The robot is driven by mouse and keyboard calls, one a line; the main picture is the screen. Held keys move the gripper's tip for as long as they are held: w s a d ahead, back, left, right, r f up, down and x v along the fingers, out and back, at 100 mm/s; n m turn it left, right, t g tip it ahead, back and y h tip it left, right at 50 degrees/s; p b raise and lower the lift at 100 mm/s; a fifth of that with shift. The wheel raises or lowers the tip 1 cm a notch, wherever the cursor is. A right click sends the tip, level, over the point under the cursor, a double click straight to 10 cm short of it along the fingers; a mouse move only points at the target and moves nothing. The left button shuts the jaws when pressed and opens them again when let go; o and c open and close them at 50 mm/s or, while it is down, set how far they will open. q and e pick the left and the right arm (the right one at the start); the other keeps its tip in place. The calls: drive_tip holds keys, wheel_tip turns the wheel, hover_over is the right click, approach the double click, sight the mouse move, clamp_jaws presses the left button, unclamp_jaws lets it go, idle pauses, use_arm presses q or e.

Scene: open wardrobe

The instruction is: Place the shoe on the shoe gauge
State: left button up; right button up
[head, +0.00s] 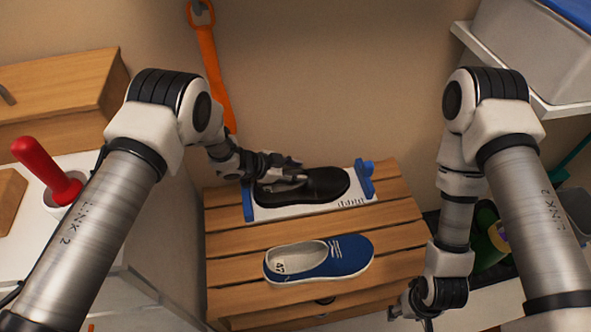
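A black shoe (327,187) lies on the white shoe gauge (300,212), its toe to the right and its heel to the left. The gauge has blue upright ends (364,180) and stands at the back of a slatted wooden bench top. My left gripper (298,168) is at the shoe's heel end, over its opening and far side. Its fingers look apart, but whether they pinch the shoe's edge is unclear. My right gripper (397,308) is low in the picture, at the bench's front right, away from both shoes. Its fingers are too small and dark to read.
A blue shoe (345,256) with a white sole lies on the bench (232,268) in front of the gauge. A white cabinet (110,215) flanks the left side; shelves (540,95) are at right.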

use_arm(q)
drive_tip(key=shift+r, duration=0.2)
drive_tip(key=p+v, duration=0.1)
drive_tip(key=v, duration=0.6)
drive_tip(key=shift+a+r, duration=0.1)
drive_tip(key=shift+a, duration=0.1)
